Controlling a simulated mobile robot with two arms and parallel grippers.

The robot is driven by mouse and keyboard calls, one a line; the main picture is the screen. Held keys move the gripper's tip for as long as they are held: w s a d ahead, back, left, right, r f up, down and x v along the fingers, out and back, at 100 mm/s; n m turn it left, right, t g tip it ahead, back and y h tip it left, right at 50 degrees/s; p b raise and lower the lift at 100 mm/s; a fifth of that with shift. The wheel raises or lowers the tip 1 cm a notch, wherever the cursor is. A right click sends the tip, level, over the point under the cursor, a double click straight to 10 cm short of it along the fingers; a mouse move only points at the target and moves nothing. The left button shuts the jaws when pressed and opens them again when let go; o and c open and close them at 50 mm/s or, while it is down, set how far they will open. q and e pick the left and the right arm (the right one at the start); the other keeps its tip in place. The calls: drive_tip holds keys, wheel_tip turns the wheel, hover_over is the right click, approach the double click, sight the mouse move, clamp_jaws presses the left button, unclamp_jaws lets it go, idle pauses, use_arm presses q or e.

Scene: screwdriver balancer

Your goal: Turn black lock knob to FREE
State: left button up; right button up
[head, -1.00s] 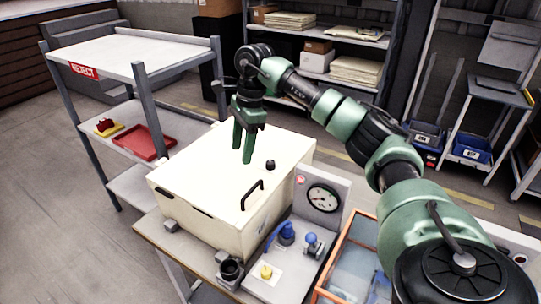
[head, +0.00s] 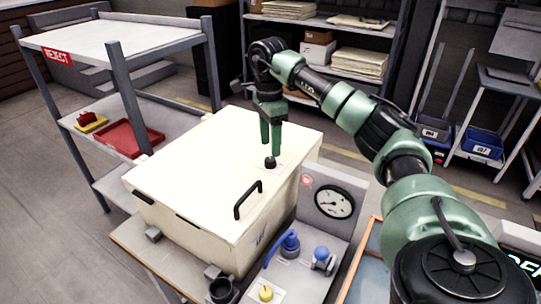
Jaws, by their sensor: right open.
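The small black lock knob (head: 270,163) stands on top of the cream box (head: 200,170), near its right side, on a pale label too small to read. My right gripper (head: 270,148) points down with its green fingers just over the knob. The fingers are a little apart, and the knob's upper part shows at their tips. I cannot tell whether they touch it. The knob's setting cannot be read. My left gripper is not in view.
A black handle (head: 248,200) stands up from the box's front edge. A REJECT rack (head: 120,40) is at left.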

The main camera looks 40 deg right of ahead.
sight(271, 158)
drive_tip(key=f, duration=0.3)
drive_tip(key=shift+s+a+f+p, duration=0.15)
drive_tip(key=shift+s+f+p, duration=0.1)
drive_tip(key=shift+s+p, duration=0.1)
drive_tip(key=shift+w+f, duration=0.15)
drive_tip(key=shift+f, duration=0.5)
drive_tip(key=shift+r, duration=0.1)
drive_tip(key=shift+c, duration=0.3)
clamp_jaws()
